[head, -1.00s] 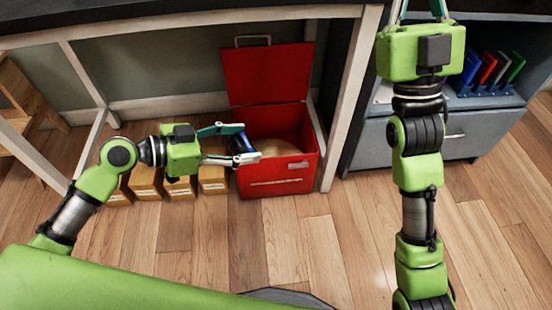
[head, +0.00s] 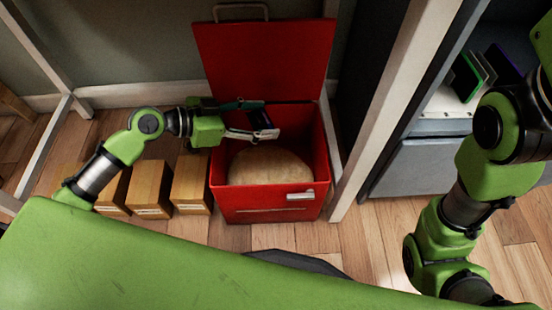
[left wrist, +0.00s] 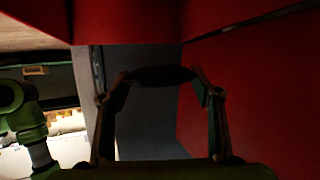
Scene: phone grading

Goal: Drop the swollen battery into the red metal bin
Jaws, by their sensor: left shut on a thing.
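The red metal bin (head: 268,206) stands on the floor with its lid (head: 265,60) open and tilted up at the back. A tan rounded mound (head: 268,168) lies inside it. My left gripper (head: 262,118) reaches in from the left and is over the bin's opening, at its back left part. It is shut on a dark, flat battery (head: 263,123). In the left wrist view the battery (left wrist: 160,76) is a dark shape between the two fingertips, with red bin walls around it. Swelling is too small to tell. My right arm shows at the right, but its fingers are out of frame.
Several wooden boxes (head: 150,187) stand on the floor left of the bin. A pale table leg (head: 385,115) rises close to the bin's right side. A grey cabinet (head: 425,165) with folders stands further right. Open wooden floor lies in front.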

